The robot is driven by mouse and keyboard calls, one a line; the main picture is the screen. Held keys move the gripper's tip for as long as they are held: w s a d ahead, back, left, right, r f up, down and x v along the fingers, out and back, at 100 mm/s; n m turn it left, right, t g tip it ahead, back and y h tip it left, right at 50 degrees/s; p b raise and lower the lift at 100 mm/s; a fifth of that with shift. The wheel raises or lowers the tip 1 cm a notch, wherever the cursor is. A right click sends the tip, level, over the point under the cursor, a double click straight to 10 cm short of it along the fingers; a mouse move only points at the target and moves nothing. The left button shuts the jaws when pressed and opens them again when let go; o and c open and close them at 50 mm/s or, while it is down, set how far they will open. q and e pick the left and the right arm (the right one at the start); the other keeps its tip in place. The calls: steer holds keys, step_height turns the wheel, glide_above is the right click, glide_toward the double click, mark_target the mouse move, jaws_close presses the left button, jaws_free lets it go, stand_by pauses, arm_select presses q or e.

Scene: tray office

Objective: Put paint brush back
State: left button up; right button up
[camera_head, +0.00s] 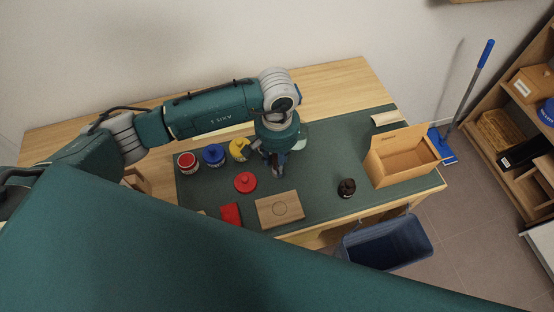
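I cannot make out a paint brush for certain in the head view. My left gripper (278,172) points down over the dark green mat (320,165), just right of the yellow paint jar (239,149). Its fingers are small and dark, so I cannot tell whether they are open or hold anything. A red paint jar (187,163) and a blue paint jar (214,155) stand to the left of the yellow one. A pale, round, glass-like thing (303,136) is partly hidden behind the gripper. My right gripper is not in view.
On the mat are a red lid (245,182), a red block (231,214), a wooden board (279,209), a dark bottle (347,187) and an open cardboard box (405,164). A blue bin (388,247) stands below the front edge. The mat between bottle and gripper is clear.

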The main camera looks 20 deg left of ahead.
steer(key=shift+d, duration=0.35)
arm_select(q)
steer(key=shift+r, duration=0.2)
steer(key=shift+w+r, duration=0.1)
steer(key=shift+r, duration=0.2)
step_height(320, 180, up, 11)
steer(key=b, duration=0.3)
steer(key=shift+f, duration=0.2)
steer(key=shift+r, duration=0.35)
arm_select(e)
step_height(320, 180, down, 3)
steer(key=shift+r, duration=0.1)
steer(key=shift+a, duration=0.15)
